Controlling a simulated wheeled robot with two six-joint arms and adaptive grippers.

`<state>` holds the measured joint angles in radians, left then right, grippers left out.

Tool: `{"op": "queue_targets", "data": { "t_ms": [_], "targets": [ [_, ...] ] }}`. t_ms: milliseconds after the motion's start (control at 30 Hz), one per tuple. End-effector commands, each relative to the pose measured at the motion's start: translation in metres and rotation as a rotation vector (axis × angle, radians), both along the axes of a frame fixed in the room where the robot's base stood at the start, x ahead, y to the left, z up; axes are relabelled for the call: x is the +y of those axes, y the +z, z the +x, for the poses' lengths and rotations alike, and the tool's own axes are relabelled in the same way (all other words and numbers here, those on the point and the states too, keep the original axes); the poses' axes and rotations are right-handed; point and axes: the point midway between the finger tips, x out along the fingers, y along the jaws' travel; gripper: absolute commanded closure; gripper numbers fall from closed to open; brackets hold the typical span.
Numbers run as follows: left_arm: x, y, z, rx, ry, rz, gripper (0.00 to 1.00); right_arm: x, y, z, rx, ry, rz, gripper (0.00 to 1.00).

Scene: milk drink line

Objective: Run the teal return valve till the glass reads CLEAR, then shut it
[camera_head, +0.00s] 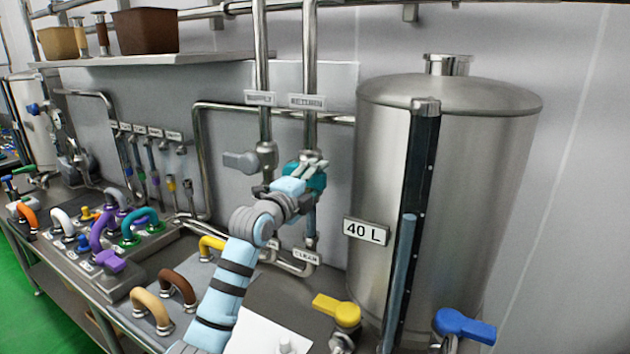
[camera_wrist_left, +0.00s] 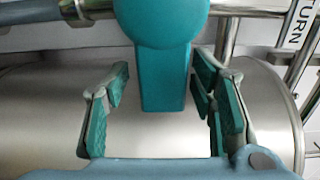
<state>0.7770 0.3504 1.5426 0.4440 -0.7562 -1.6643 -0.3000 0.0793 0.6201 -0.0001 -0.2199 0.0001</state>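The teal return valve (camera_head: 319,181) is on the right-hand vertical pipe, under the RETURN sign (camera_head: 307,101). My left gripper (camera_head: 310,166) is at it and partly covers it. In the left wrist view the teal handle (camera_wrist_left: 165,80) reaches down between the two fingers of the open gripper (camera_wrist_left: 160,100), with a gap on each side. A short glass section (camera_head: 311,228) seems to sit on the pipe below the valve. A small plate (camera_head: 306,257) under it seems to read CLEAN or CLEAR; I cannot tell which. My right gripper is not in view.
A grey-handled valve (camera_head: 241,162) is on the supply pipe just left. A steel tank (camera_head: 470,190) marked 40 L (camera_head: 366,232) stands right, with a level tube (camera_head: 401,275). Yellow (camera_head: 337,309) and blue (camera_head: 465,326) valve handles are in front.

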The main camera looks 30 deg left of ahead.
Motion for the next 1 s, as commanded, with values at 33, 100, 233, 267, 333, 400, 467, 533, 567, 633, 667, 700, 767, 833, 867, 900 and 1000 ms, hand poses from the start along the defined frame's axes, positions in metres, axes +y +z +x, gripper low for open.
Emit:
{"op": "queue_targets", "data": {
  "t_ms": [33, 100, 233, 267, 333, 400, 467, 533, 567, 633, 667, 700, 767, 833, 867, 900, 1000],
  "targets": [
    [0.000, 0.000, 0.000, -0.001, -0.001, -0.001, 0.48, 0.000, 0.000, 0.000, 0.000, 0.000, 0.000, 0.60],
    [-0.001, 0.000, 0.000, -0.001, -0.001, -0.001, 0.48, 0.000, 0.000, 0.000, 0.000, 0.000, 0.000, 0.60],
    [-0.001, 0.001, -0.001, -0.002, -0.001, -0.002, 0.48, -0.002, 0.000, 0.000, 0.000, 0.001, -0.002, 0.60],
    [0.000, 0.001, -0.003, -0.002, -0.001, -0.002, 0.48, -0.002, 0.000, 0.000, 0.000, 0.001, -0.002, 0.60],
    [0.000, 0.001, -0.011, -0.004, -0.001, 0.000, 0.48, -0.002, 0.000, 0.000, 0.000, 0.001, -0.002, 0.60],
    [0.001, 0.001, -0.025, -0.004, -0.001, 0.002, 0.48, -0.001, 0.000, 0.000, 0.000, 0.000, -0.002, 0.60],
    [0.003, 0.000, -0.041, -0.003, -0.001, 0.004, 0.48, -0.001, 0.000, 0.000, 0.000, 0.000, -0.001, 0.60],
    [0.004, 0.000, -0.062, -0.002, 0.000, 0.006, 0.48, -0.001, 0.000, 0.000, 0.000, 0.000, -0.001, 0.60],
    [0.004, 0.000, -0.071, -0.002, -0.001, 0.006, 0.48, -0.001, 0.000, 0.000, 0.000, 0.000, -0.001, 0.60],
    [0.005, 0.000, -0.089, -0.001, 0.000, 0.006, 0.48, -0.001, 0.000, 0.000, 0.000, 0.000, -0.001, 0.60],
    [0.005, 0.000, -0.096, -0.001, -0.001, 0.006, 0.48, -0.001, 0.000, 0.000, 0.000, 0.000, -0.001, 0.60],
    [0.006, 0.000, -0.104, 0.000, 0.000, 0.006, 0.48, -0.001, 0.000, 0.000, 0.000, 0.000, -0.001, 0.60],
    [0.007, 0.000, -0.112, 0.001, 0.001, 0.004, 0.48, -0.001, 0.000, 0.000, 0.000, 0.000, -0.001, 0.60],
    [0.007, 0.000, -0.118, 0.000, -0.001, 0.001, 0.48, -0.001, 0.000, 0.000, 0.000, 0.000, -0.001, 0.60],
    [0.007, 0.000, -0.120, 0.000, -0.001, 0.000, 0.48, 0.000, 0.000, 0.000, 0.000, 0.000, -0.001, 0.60],
    [0.006, 0.000, -0.120, 0.000, -0.002, -0.001, 0.48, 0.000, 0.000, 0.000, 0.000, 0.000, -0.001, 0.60],
    [0.007, 0.000, -0.120, -0.001, -0.001, -0.002, 0.48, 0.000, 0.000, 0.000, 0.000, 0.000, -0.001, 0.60]
  ]
}}
